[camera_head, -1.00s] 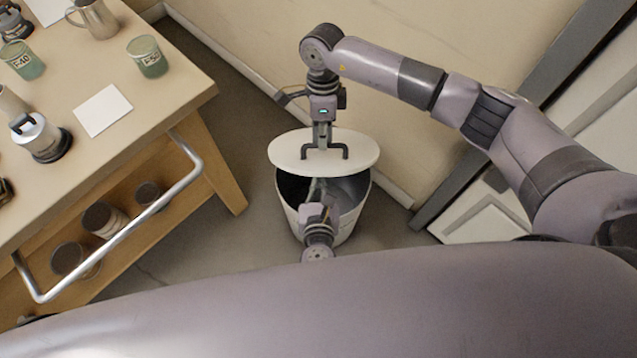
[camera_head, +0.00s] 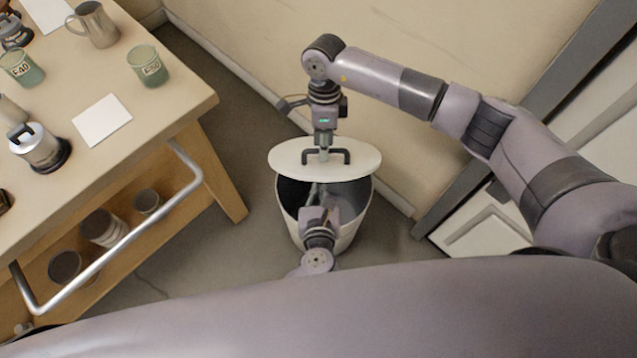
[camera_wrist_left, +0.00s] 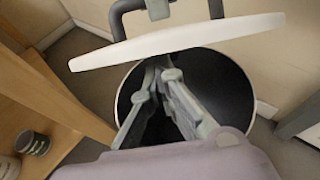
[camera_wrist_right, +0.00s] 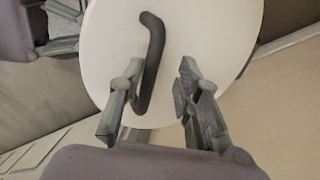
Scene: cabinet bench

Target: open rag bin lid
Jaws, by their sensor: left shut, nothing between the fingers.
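The rag bin (camera_head: 352,232) is a pale round bin with a dark inside, standing on the floor. Its white lid (camera_head: 290,158) is raised clear of the front rim, so the mouth shows below it. The lid's dark bar handle (camera_head: 346,157) is on top; the back of the lid's seat is hidden. My right gripper (camera_head: 323,155) is over the handle. In the right wrist view its fingers (camera_wrist_right: 158,78) are apart, with the handle (camera_wrist_right: 152,60) between them, nearer the left finger. My left gripper (camera_head: 317,192) is shut and empty, its tips at the bin mouth under the lid (camera_wrist_left: 180,42).
A wooden bench (camera_head: 165,95) with a metal rail (camera_head: 120,250) stands at the left, holding mugs, tins and a white card. A wall is close behind the bin. A grey-framed pale panel (camera_head: 485,235) is at the right. Bare floor lies between bench and bin.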

